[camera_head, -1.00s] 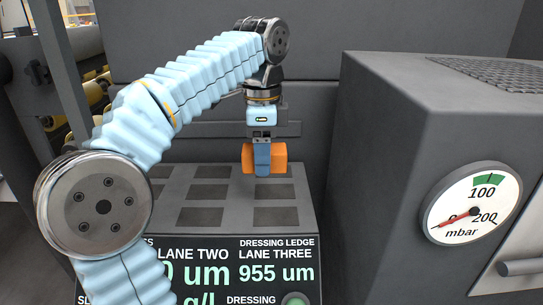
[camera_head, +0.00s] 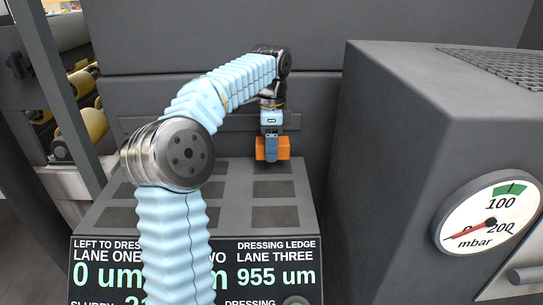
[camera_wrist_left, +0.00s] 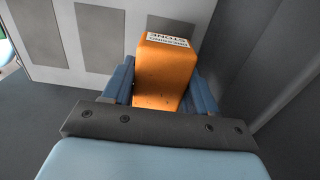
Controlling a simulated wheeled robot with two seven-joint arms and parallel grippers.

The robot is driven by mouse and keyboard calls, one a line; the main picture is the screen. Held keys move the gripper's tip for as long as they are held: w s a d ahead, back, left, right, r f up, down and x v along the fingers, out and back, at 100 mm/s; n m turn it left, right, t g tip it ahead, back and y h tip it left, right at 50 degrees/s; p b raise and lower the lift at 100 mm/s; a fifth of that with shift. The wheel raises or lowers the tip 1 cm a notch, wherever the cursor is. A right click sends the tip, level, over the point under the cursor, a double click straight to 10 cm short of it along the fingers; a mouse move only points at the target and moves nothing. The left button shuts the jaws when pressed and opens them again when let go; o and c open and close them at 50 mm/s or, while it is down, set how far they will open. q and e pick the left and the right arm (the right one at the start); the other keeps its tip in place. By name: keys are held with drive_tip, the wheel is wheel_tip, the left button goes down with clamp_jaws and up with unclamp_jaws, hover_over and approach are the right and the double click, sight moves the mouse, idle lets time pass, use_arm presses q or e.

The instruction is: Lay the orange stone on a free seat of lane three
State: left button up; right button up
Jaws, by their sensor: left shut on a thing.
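The orange stone (camera_head: 283,149) is a block with a white printed label, seen in the left wrist view (camera_wrist_left: 165,75). My left gripper (camera_head: 271,157) is shut on it, with blue fingers on both sides. It holds the stone at the far end of lane three, the right column of dark seats. The far seat (camera_head: 273,169) shows just below the stone; whether they touch I cannot tell. The middle seat (camera_head: 273,189) and near seat (camera_head: 276,218) of lane three are empty. My right gripper is out of view.
The grey slab (camera_head: 232,200) has more seats to the left, partly hidden by my left arm. A dark wall rises behind it. A large grey cabinet (camera_head: 400,130) with a round gauge (camera_head: 488,222) stands to the right. Lane displays (camera_head: 276,276) face the front.

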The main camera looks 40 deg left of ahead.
use_arm(q)
drive_tip(key=shift+w+a+f, duration=0.15)
drive_tip(key=shift+w+f, duration=0.05)
drive_tip(key=shift+f, duration=0.15)
drive_tip(key=shift+w+f+b, duration=0.1)
drive_tip(key=shift+f+b, duration=0.25)
drive_tip(key=shift+f, duration=1.3)
drive_tip(key=o, duration=1.2)
drive_tip(key=shift+f, duration=0.1)
wheel_tip(320, 180, up, 12)
drive_tip(key=p, duration=0.3)
drive_tip(key=shift+p, duration=0.35)
